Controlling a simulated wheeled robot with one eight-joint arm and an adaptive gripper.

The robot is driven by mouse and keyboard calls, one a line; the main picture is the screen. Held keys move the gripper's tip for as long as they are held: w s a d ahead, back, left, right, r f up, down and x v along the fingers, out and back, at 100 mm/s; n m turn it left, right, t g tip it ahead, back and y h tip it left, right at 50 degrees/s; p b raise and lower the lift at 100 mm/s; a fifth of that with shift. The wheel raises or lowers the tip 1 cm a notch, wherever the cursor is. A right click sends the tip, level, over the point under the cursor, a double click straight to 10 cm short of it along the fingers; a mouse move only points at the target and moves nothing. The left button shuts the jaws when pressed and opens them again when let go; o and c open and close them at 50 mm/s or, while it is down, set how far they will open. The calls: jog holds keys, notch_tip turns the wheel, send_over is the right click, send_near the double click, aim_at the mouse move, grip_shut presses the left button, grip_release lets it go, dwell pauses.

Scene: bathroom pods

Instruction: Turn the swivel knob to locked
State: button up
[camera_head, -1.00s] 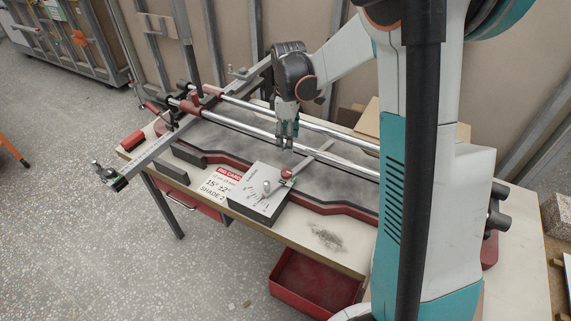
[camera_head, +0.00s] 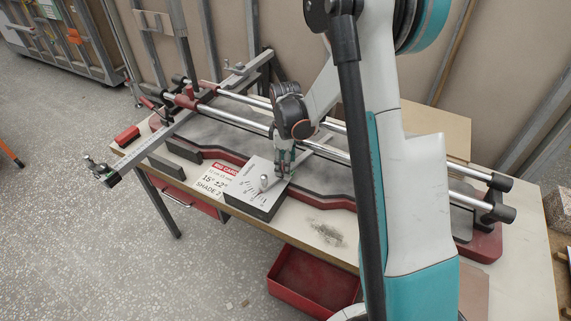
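A dial block (camera_head: 252,198) with a pale, scale-marked top plate sits near the front edge of the bench. A small silver round-topped knob (camera_head: 264,182) stands on its plate. My gripper (camera_head: 282,173) points down at the block's back right corner, just right of the silver knob. Its fingertips cover the spot of a small red knob on a flat metal bar (camera_head: 318,145). I cannot tell whether the fingers touch the red knob or are closed on it. Which of the two knobs is the swivel knob is not clear.
Chrome rails (camera_head: 240,118) run across the bench behind the block. A white card with red heading (camera_head: 214,184) lies left of it. A red tray (camera_head: 300,280) is below the bench front. My arm hides part of the bench's right side.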

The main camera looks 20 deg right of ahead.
jog(key=shift+f, duration=0.1)
jog(key=c, duration=1)
jog(key=shift+c, duration=0.2)
jog(key=m+b, duration=0.1)
jog(key=m, duration=0.3)
jog(key=shift+a, duration=0.1)
jog(key=m+b, duration=0.1)
jog(key=m, duration=0.3)
jog(key=shift+m, duration=0.3)
jog(key=m, duration=0.4)
jog(key=shift+a+b, duration=0.15)
jog(key=shift+b, duration=0.25)
jog(key=m, duration=0.5)
jog(key=shift+m, duration=0.3)
